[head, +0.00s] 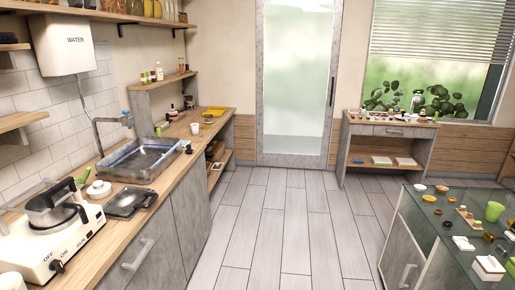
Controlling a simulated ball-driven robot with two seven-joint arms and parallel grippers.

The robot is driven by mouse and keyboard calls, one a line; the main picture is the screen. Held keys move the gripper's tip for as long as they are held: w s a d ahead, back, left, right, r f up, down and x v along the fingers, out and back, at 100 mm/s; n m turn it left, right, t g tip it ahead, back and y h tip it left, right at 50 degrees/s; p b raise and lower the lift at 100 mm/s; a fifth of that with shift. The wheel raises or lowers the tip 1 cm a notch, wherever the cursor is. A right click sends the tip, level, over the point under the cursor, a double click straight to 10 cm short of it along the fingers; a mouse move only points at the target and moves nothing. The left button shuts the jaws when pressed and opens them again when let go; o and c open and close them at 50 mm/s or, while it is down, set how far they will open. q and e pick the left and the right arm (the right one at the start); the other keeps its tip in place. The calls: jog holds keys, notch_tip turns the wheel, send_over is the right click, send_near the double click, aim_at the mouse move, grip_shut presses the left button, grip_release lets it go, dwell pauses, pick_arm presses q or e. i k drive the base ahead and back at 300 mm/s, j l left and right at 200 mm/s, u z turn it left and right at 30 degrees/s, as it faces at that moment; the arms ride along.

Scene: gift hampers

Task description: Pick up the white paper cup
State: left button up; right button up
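Neither of my grippers is in view.
The wooden counter (170,193) on the left holds a white appliance (75,245), a black pan-like item (131,202) and a sink (140,160). The floor (270,225) between is clear.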

aim_at(195, 127)
jog(key=i, duration=5.65)
jog(key=i+u, duration=0.4)
jog(key=i+l+u, duration=0.55)
jog(key=i+u, duration=0.2)
